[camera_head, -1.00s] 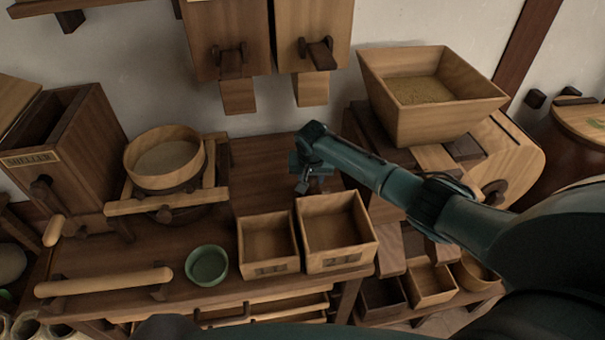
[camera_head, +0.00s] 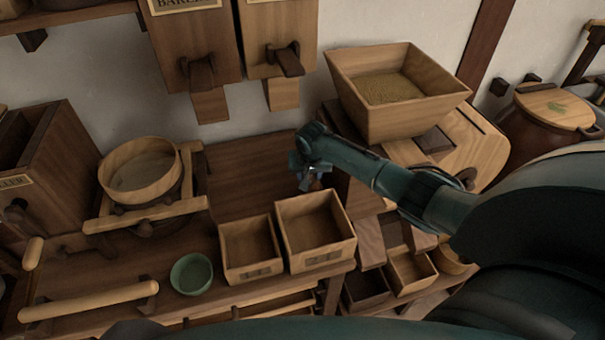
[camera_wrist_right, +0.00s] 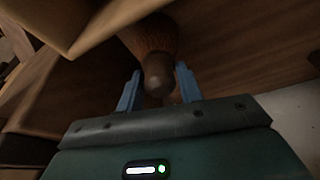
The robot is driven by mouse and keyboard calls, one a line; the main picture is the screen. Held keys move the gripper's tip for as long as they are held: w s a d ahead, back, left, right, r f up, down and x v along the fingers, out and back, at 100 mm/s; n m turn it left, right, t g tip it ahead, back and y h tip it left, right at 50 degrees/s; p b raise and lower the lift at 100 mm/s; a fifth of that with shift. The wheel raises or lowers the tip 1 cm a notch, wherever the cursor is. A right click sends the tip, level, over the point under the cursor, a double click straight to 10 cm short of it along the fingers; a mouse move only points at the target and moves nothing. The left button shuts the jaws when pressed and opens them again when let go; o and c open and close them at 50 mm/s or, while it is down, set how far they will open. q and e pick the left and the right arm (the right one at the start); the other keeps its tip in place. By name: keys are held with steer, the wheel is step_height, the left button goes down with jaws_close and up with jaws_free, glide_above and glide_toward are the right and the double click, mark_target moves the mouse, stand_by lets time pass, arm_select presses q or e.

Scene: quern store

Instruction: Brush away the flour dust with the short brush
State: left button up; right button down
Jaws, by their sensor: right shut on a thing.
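My right gripper (camera_head: 311,180) reaches in from the right, over the dark wooden bench (camera_head: 242,176), behind the right one of two small open boxes. In the right wrist view its two blue fingers (camera_wrist_right: 158,92) stand either side of the rounded handle of a brown, wider-bodied thing, which looks like the short brush (camera_wrist_right: 152,45). The gripper is shut on that handle. The brush's far end is dark and hard to make out, so I cannot tell whether it touches the bench. I cannot make out any flour dust. My left gripper is not in view.
Two open wooden boxes (camera_head: 316,259) stand at the bench front, beside a green bowl (camera_head: 191,274). A round sieve (camera_head: 140,172) sits on a frame at left. A grain hopper (camera_head: 395,90) stands at right. Wall chutes (camera_head: 210,106) hang behind. Bare bench lies left of the gripper.

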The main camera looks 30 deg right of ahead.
steer(key=shift+s+d, duration=0.25)
steer(key=shift+d, duration=0.6)
steer(key=shift+s+a+f+p, duration=0.15)
steer(key=shift+s+a+p, duration=0.05)
steer(key=shift+s+p, duration=0.25)
steer(key=shift+w+a, duration=0.45)
steer(key=shift+a, duration=1.35)
steer(key=shift+w+a, duration=0.5)
steer(key=shift+a, duration=1.25)
steer(key=shift+w+a, duration=0.45)
steer(key=shift+a, duration=1.35)
steer(key=shift+s+d, duration=0.15)
steer(key=shift+d, duration=0.3)
steer(key=shift+s+d, duration=0.25)
steer(key=shift+d, duration=0.85)
steer(key=shift+s+d, duration=0.25)
steer(key=shift+d, duration=0.85)
steer(key=shift+s+d, duration=0.25)
steer(key=shift+d, duration=0.85)
steer(key=shift+s+d, duration=0.25)
steer(key=shift+d, duration=0.6)
steer(key=shift+s+d, duration=0.2)
steer(key=shift+d, duration=0.65)
steer(key=shift+r, duration=3.05)
